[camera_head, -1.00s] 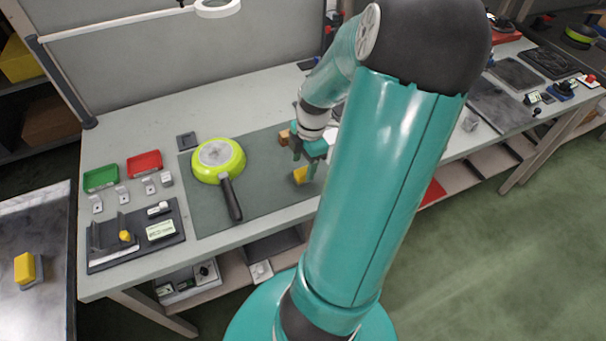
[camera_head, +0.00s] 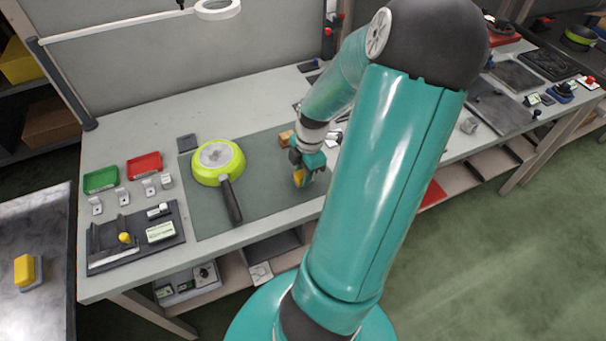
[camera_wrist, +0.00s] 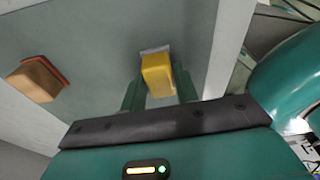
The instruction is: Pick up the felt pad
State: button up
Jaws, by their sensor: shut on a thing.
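The felt pad appears to be the yellow block with a thin pale grey layer at its far face (camera_wrist: 157,72), seen in the middle of the wrist view. My gripper (camera_wrist: 160,92) has one teal finger on each side of it and is shut on it. In the head view the yellow block (camera_head: 299,177) shows partly, with my gripper (camera_head: 304,174) around it from above, over the dark green mat (camera_head: 265,200). I cannot tell whether the block still touches the mat.
A brown block with a reddish layer (camera_wrist: 37,79) lies beside my gripper. It also shows behind it in the head view (camera_head: 286,138). A lime-green pan (camera_head: 235,165) lies upside down to the left, its black handle toward the front. A similar yellow block (camera_head: 25,269) lies on the left side table.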

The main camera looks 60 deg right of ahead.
jog(key=shift+r, duration=0.15)
jog(key=shift+r, duration=0.2)
notch_tip(320, 180, up, 2)
jog(key=shift+r, duration=0.1)
jog(key=s+a+r, duration=0.7)
jog(key=a+r, duration=0.3)
jog(key=a, duration=0.2)
jog(key=shift+a, duration=0.15)
